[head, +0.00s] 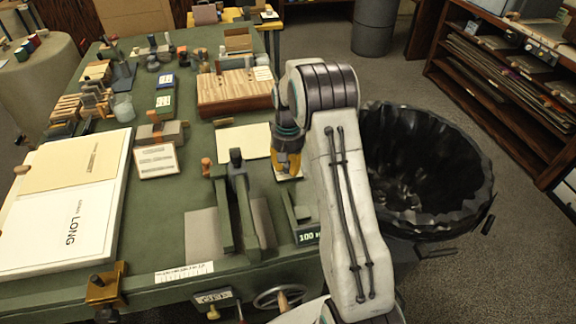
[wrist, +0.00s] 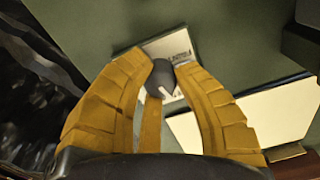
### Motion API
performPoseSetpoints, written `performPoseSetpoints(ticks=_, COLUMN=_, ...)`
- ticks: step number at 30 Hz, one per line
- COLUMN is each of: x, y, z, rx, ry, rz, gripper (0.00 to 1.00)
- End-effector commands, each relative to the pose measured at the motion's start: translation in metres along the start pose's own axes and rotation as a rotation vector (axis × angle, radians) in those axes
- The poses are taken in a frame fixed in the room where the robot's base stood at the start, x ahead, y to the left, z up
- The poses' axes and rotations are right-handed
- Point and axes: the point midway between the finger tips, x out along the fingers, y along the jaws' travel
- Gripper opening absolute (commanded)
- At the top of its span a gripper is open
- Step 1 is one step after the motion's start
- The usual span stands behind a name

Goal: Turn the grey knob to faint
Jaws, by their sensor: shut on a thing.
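The grey knob (wrist: 158,77) sits between the yellow fingers of my gripper (wrist: 163,72) in the wrist view. The fingers are shut on it from both sides. A short white pointer mark shows on the knob toward the lower right of that view. A white label plate (wrist: 172,45) with dark print lies beside and partly under the knob. Its words are too small and covered to read. In the head view my gripper (head: 287,163) points down at the table's right side, over the pale plate (head: 289,176). The knob is hidden there by my fingers.
A wooden block rack (head: 235,95) and a cream sheet (head: 243,142) lie left of my gripper. A green press-like stand (head: 240,205) and a scale with a display (head: 306,236) are nearer. A black lined bin (head: 425,205) stands right of the table (head: 150,290).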

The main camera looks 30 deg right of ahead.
Motion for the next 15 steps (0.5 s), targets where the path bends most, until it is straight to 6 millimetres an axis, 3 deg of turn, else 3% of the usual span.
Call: performPoseSetpoints(ticks=15, x=0.0027, y=0.0002, z=0.0015, rx=-0.478, ry=-0.006, rz=-0.001, gripper=0.00)
